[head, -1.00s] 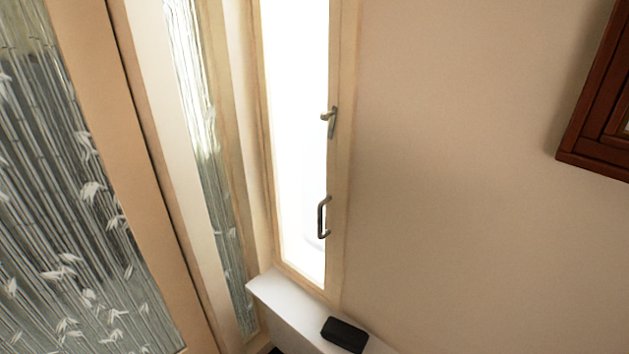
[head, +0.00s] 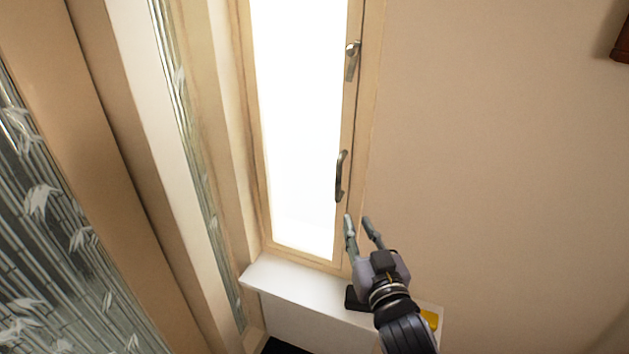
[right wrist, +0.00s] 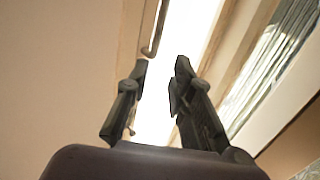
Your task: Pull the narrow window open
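The narrow window (head: 302,130) is a tall bright pane in a pale wood frame and looks closed. A curved metal pull handle (head: 340,176) is on the right side of its frame. A smaller latch lever (head: 352,60) sits higher on the same side. My right gripper (head: 358,220) is open and empty, just below and right of the pull handle, apart from it. In the right wrist view the pull handle (right wrist: 155,32) shows beyond the open fingers (right wrist: 158,90), nearer the left one. My left gripper is not in view.
A white ledge (head: 290,282) runs below the window, with a black object (head: 353,298) and a yellow item (head: 430,319) on it near my right arm. Bamboo-patterned glass (head: 60,240) stands at the left.

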